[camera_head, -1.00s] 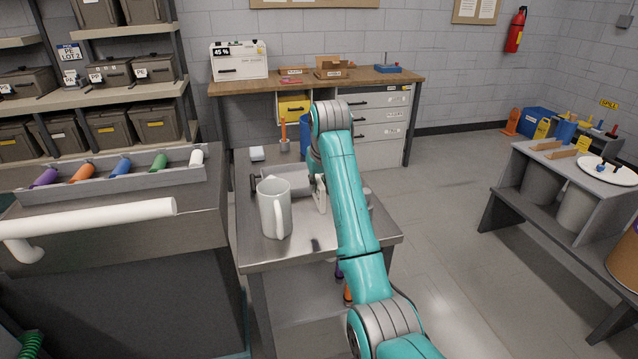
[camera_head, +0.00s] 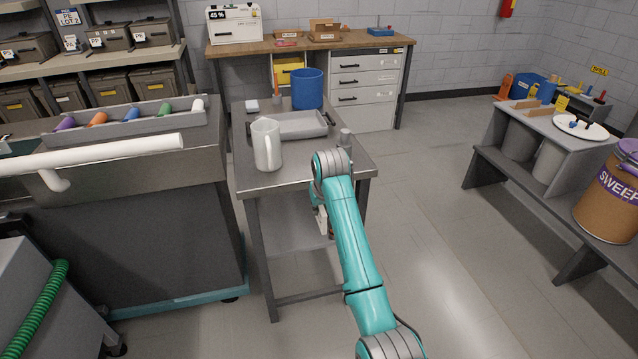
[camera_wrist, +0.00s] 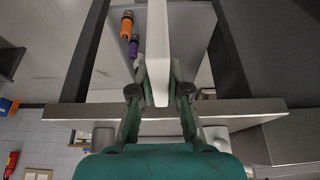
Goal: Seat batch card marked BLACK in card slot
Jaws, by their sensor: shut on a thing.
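My gripper (camera_wrist: 160,88) is shut on a pale flat slab (camera_wrist: 157,40), seen nearly edge-on in the wrist view. No marking on it is readable, so I cannot tell whether it is the card marked BLACK. In the head view a bit of the pale slab (camera_head: 321,221) shows beside my wrist, at the front right of the metal cart (camera_head: 252,183) and below its top. My gripper's fingers are mostly hidden there by my arm. I cannot make out the card slot in either view.
An orange bottle (camera_wrist: 126,27) and a purple bottle (camera_wrist: 133,47) are close by in the wrist view. Open floor (camera_head: 420,200) lies right of the cart.

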